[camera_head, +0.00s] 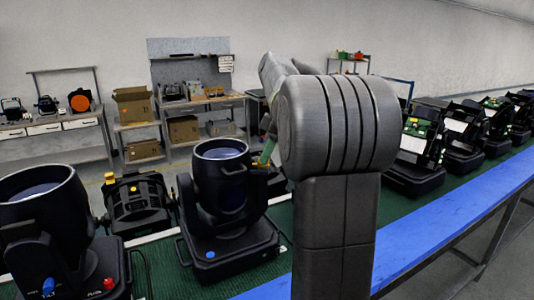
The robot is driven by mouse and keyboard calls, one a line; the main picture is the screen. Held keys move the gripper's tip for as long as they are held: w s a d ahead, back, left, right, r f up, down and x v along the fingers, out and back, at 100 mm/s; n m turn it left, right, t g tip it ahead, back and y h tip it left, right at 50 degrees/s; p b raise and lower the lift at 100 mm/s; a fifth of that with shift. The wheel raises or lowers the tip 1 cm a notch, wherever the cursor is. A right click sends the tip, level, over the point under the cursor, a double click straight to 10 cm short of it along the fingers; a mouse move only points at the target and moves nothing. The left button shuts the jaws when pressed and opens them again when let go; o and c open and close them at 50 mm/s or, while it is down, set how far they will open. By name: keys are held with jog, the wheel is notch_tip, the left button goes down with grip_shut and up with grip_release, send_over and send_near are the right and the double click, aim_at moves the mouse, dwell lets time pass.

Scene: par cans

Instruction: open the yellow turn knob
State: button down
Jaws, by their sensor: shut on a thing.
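The black par can (219,190) stands upright on its base on the green-topped bench, left of my arm. Its round open top faces up, and a blue knob (210,254) shows on the front of its base. My gripper (266,152) is at the right side of this par can, near its upper edge. Only a slim greenish part of it shows; the rest is behind my grey arm. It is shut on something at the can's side. The yellow turn knob itself is hidden there, so its angle cannot be seen.
Another par can (52,230) with blue and red knobs stands close at the left. A black lamp (138,202) with yellow parts is behind. More lamps (418,150) line the bench at right. A blue edge strip (430,235) runs along the bench.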

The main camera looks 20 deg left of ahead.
jog(key=shift+m, duration=0.3)
jog(key=m, duration=0.1)
jog(key=m+t, duration=0.1)
jog(key=m, duration=0.1)
jog(key=m+t, duration=0.1)
jog(key=m, duration=0.1)
jog(key=shift+s, duration=0.3)
jog(key=m+t, duration=0.1)
jog(key=m, duration=0.2)
jog(key=m+t+h, duration=0.1)
jog(key=m, duration=0.1)
jog(key=shift+s+a+m+p, duration=0.15)
jog(key=shift+s+m+p, duration=0.05)
jog(key=shift+m+p, duration=0.2)
jog(key=m+h, duration=0.1)
jog(key=m, duration=0.2)
jog(key=m+t+h, duration=0.1)
jog(key=m, duration=0.2)
jog(key=shift+a+p, duration=0.15)
jog(key=shift+p, duration=0.15)
jog(key=shift+m, duration=0.4)
jog(key=c, duration=1.5)
grip_release()
jog(key=shift+c, duration=0.2)
jog(key=shift+r, duration=0.1)
